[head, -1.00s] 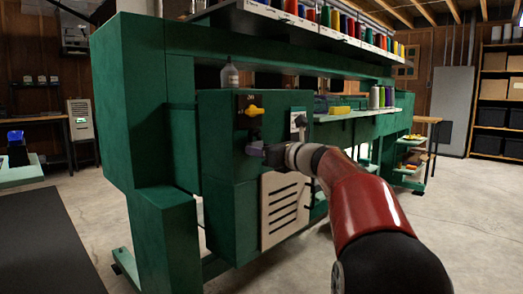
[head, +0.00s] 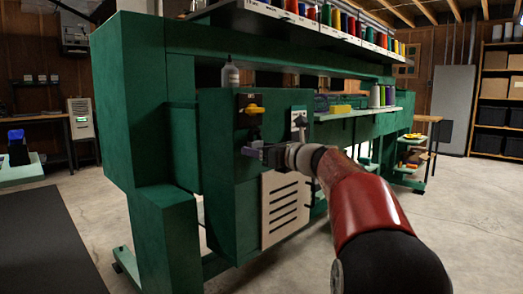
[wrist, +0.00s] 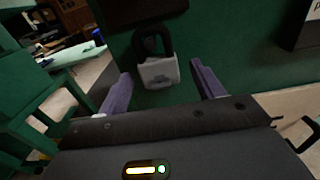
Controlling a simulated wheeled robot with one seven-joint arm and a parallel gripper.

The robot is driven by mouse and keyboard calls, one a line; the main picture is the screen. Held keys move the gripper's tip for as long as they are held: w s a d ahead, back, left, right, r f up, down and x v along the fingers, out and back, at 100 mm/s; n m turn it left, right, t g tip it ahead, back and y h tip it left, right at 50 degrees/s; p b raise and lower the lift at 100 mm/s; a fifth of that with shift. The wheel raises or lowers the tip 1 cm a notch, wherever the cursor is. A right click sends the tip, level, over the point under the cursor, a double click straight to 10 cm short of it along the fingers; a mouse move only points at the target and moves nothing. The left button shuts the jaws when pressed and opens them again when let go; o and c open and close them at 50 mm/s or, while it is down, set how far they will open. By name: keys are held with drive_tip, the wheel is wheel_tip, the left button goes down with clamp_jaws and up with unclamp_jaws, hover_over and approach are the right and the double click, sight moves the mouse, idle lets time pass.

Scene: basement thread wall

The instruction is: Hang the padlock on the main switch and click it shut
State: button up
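The main switch (head: 254,110) has a yellow handle on a black plate, on the front of the green cabinet. The padlock (wrist: 158,71) has a light grey body and a black shackle. In the wrist view it hangs upright below the dark edge of the switch plate (wrist: 148,10). Whether the shackle is fully clicked in cannot be told. My gripper (head: 256,149) is just below the switch in the head view. Its purple fingers are spread on either side of the padlock body in the wrist view, with gaps visible, not touching it. In the head view the fingers largely hide the padlock body.
A vented pale panel (head: 286,208) is on the cabinet below my gripper. A small light plate with a dark lever (head: 299,122) is to the right of the switch. A grey bottle (head: 230,75) stands on top of the cabinet. Concrete floor is clear to the right.

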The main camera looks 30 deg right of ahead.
drive_tip(key=v, duration=0.8)
drive_tip(key=s+a+f+n+g+p, duration=0.2)
drive_tip(key=s+a+f+n+g, duration=0.3)
drive_tip(key=a, duration=0.4)
drive_tip(key=s+a+f+n+g+p, duration=0.2)
drive_tip(key=s+a+f+n, duration=0.1)
drive_tip(key=a+n, duration=0.5)
drive_tip(key=s+a+f+n+g+h+p, duration=0.2)
drive_tip(key=s+f+n, duration=0.3)
drive_tip(key=s+n, duration=0.4)
drive_tip(key=s+a+f+n+g+h+p, duration=0.1)
drive_tip(key=s+f+n+g+h+p, duration=0.1)
drive_tip(key=s+f+n, duration=0.4)
drive_tip(key=s+n+h+p, duration=0.1)
drive_tip(key=s+n+h, duration=0.1)
drive_tip(key=s+n, duration=0.2)
drive_tip(key=shift+s+a, duration=0.35)
drive_tip(key=shift+s, duration=0.2)
drive_tip(key=shift+c, duration=0.5)
